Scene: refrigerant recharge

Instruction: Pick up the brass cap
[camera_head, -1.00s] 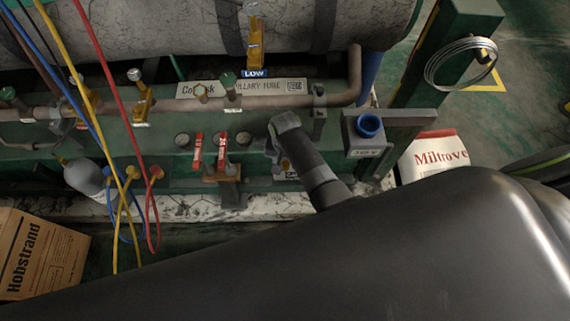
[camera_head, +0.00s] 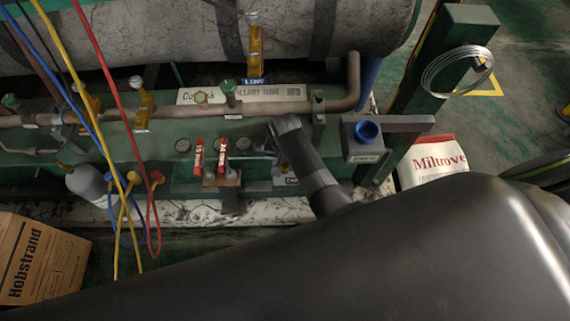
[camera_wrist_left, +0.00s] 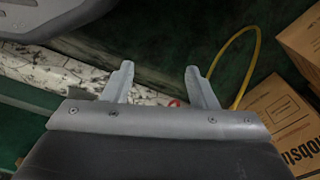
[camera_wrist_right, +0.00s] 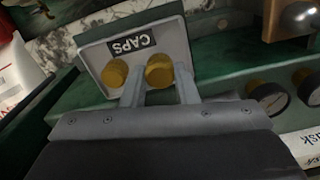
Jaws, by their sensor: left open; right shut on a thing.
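The brass cap (camera_wrist_right: 159,71) is a knurled gold cylinder in the right wrist view, at the tray's near edge. My right gripper (camera_wrist_right: 158,82) is shut on it, with one finger on each side. A second brass cap (camera_wrist_right: 115,73) stands just left of it in the grey tray (camera_wrist_right: 178,40) labelled CAPS. I cannot tell whether the held cap is clear of the tray floor. In the head view my right gripper (camera_head: 284,124) hangs over the bench front and hides the caps. My left gripper (camera_wrist_left: 158,70) is open and empty in the left wrist view, above the floor.
Red-handled valves (camera_head: 209,157) stand left of my right gripper, and a grey holder with a blue ring (camera_head: 367,131) stands right. Coloured hoses (camera_head: 128,190) hang at the left. A Hobstrand carton (camera_head: 40,258) is lower left.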

